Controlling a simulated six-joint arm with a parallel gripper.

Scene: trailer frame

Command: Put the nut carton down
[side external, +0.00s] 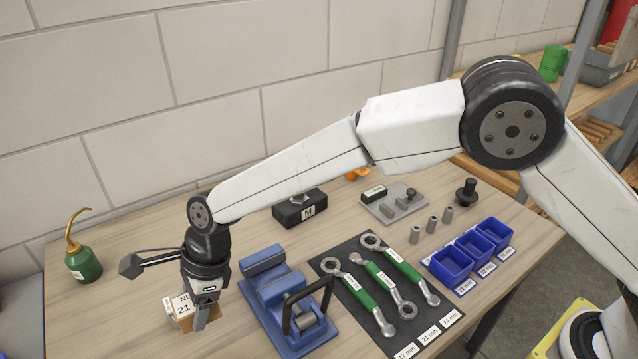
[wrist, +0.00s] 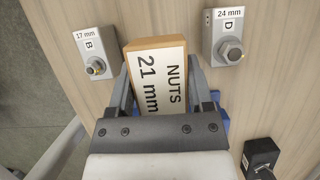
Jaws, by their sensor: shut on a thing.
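The nut carton (wrist: 158,78), a small brown box with a white label reading "NUTS 21 mm", sits between the two fingers of my gripper (wrist: 161,88) in the wrist view. The fingers are shut on its sides. In the side view the carton (side external: 180,308) shows at the lower left, partly hidden by my gripper (side external: 199,318), which points down at the bench. I cannot tell whether the carton's underside touches the bench top.
In the wrist view a 17 mm bolt block (wrist: 95,54) and a 24 mm bolt block (wrist: 224,38) flank the carton. A blue vise (side external: 285,300) stands right of my gripper. Green-handled wrenches (side external: 380,290), blue bins (side external: 472,255) and an oil can (side external: 84,263) stand farther off.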

